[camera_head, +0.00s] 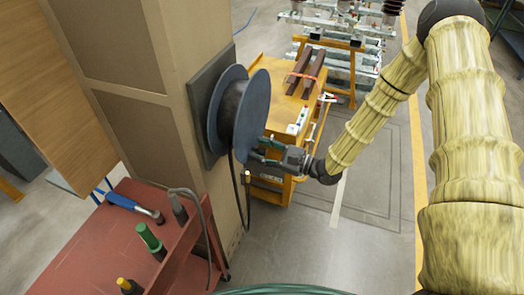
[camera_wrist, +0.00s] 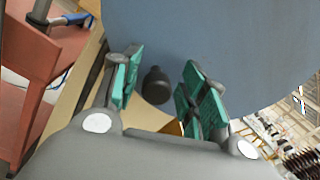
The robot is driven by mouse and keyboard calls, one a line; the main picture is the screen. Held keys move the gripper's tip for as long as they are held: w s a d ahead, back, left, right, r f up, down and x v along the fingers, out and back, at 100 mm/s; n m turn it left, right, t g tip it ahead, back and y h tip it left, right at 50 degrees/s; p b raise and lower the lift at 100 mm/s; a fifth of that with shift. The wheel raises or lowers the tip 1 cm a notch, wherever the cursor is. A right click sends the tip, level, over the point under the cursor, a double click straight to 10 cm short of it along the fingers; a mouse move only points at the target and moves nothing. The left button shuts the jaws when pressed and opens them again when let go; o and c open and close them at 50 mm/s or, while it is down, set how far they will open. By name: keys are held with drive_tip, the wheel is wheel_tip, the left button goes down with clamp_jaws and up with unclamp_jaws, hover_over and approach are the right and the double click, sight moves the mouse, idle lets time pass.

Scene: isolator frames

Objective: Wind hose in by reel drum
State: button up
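A blue-grey reel drum (camera_head: 254,115) with dark hose (camera_head: 229,105) wound between its flanges is mounted on a dark plate on a tan column. A dark hose length (camera_head: 238,205) hangs below the drum, with a small fitting (camera_head: 247,178) beside it. My gripper (camera_head: 256,150) is at the drum's lower right, facing its outer flange. In the wrist view, the flange (camera_wrist: 230,45) fills the upper part, and a black knob (camera_wrist: 156,86) shows between my two teal-padded fingers. The fingers are apart; no clear contact with the knob shows.
A red cart (camera_head: 95,245) with a hammer (camera_head: 130,206) and several tools stands at the lower left. The tan column (camera_head: 165,75) is behind the reel. A yellow workbench (camera_head: 278,75) stands behind my gripper.

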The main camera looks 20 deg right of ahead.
drive_tip(key=shift+s+d+f, duration=0.1)
drive_tip(key=shift+s+f, duration=0.05)
drive_tip(key=v, duration=1.1)
drive_tip(key=shift+s+d, duration=0.2)
drive_tip(key=shift+d, duration=0.15)
